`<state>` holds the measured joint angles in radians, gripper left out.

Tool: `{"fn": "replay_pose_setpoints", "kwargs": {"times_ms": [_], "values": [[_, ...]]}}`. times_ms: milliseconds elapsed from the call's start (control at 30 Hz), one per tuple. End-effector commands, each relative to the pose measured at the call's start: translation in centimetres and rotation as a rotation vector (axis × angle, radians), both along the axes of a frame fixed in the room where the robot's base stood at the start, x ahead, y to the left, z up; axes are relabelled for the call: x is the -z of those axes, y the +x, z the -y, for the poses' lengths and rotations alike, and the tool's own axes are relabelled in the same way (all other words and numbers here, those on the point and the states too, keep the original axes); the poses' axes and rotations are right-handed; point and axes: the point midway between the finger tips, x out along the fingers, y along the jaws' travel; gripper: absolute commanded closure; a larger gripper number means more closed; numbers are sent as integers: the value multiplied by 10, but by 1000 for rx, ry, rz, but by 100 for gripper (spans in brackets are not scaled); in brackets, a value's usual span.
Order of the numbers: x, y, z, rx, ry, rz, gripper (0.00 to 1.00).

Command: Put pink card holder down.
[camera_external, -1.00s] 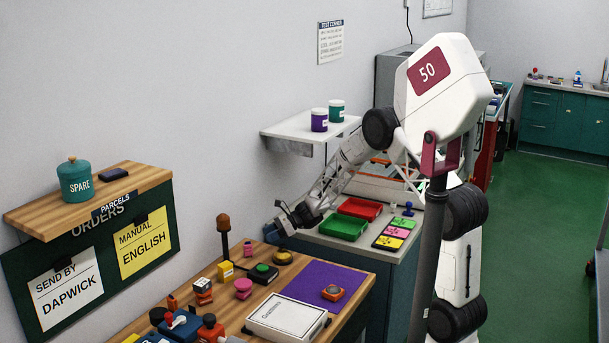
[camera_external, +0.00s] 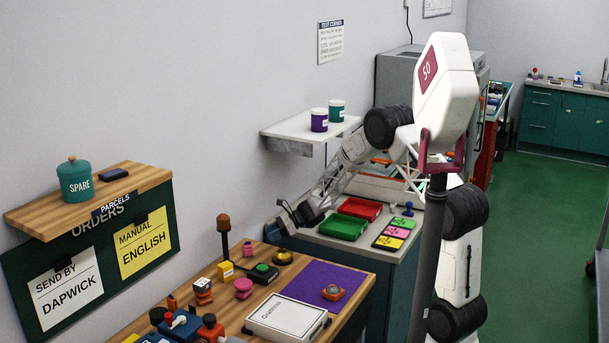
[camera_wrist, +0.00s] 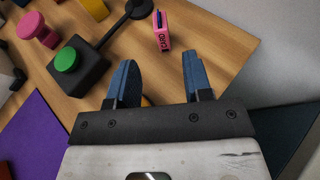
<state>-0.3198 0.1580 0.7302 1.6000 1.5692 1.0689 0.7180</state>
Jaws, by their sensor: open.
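In the external view my gripper (camera_external: 287,222) hangs above the bench's far right corner.
A black box with a green button (camera_wrist: 66,60), a pink knob (camera_wrist: 38,28) and a dark post base (camera_wrist: 137,9) stand near the holder. A purple mat (camera_external: 308,279) and white box (camera_external: 287,317) lie nearer. Bare wood surrounds the holder's right side.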

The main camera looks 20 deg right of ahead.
Motion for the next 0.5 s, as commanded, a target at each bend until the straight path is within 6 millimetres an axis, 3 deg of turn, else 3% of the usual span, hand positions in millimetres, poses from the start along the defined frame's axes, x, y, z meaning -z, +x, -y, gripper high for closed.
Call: {"fn": "replay_pose_setpoints", "kwargs": {"times_ms": [267, 500], "values": [[-16, -7, 11, -27, -22, 40, 54], [-65, -35, 48, -128, -101, 175, 54]]}}
